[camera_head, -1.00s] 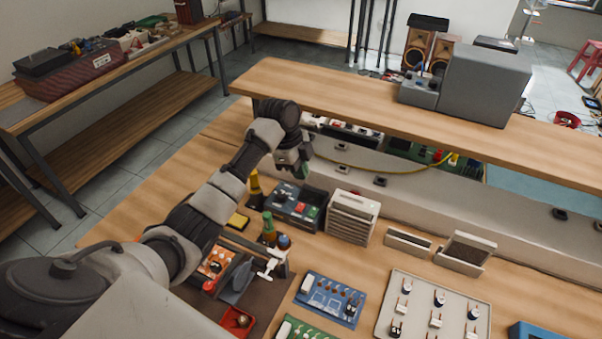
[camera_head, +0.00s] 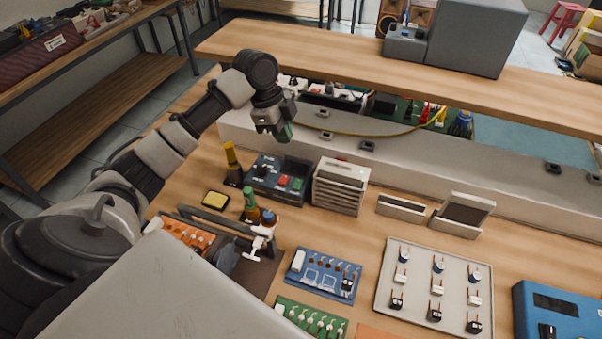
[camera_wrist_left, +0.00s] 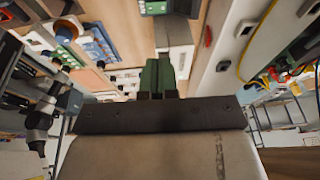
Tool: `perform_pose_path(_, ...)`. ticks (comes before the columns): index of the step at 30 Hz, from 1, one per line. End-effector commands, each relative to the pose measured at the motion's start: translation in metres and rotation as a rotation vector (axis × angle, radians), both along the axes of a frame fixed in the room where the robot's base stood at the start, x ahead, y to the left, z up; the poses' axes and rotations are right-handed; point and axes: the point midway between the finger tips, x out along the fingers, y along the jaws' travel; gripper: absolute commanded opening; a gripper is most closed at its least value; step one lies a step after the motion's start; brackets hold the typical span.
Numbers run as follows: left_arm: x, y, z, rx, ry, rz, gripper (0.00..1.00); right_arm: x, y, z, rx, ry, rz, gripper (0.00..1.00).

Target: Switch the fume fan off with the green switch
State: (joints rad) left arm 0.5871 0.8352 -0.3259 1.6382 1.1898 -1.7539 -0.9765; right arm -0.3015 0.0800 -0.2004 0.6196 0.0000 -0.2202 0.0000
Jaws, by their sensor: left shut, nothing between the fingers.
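The fume fan appears to be the pale box with a slatted front (camera_head: 340,187), standing upright on the bench. A green switch cannot be made out on it. Just left of it stands a dark control unit (camera_head: 279,178) with a red button (camera_head: 283,180) and a green button (camera_head: 297,184). My left gripper (camera_head: 284,132) has green fingertips and is shut and empty. It hangs above and behind the control unit, up and left of the slatted box, apart from both. Its green fingers also show in the left wrist view (camera_wrist_left: 158,76). My right gripper is out of view.
A wooden shelf (camera_head: 400,75) runs behind my left gripper, with a grey box (camera_head: 477,38) on it. A yellow-topped bottle (camera_head: 232,160) stands left of the control unit. A blue board (camera_head: 323,275) and a pale tray (camera_head: 385,295) lie in front.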

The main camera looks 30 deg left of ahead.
Motion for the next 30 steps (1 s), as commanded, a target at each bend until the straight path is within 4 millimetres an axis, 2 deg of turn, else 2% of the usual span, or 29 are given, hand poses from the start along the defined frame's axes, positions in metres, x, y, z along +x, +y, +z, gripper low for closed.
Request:
perform_pose_path(8, 0.001, -0.003, -0.008, -0.001, 0.002, -0.001, 0.0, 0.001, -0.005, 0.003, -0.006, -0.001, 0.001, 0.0)
perform_pose_path(11, 0.002, -0.007, -0.023, -0.002, 0.004, 0.0, 0.0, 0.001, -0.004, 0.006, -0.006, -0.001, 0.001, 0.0)
perform_pose_path(21, 0.01, -0.026, -0.091, -0.003, 0.003, 0.0, 0.0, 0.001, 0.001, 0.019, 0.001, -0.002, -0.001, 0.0)
perform_pose_path(24, 0.012, -0.027, -0.108, -0.001, 0.004, 0.002, 0.0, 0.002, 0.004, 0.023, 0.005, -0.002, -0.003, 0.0)
perform_pose_path(30, 0.015, -0.026, -0.13, 0.0, 0.0, 0.0, 0.0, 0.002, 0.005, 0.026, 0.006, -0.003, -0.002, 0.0)
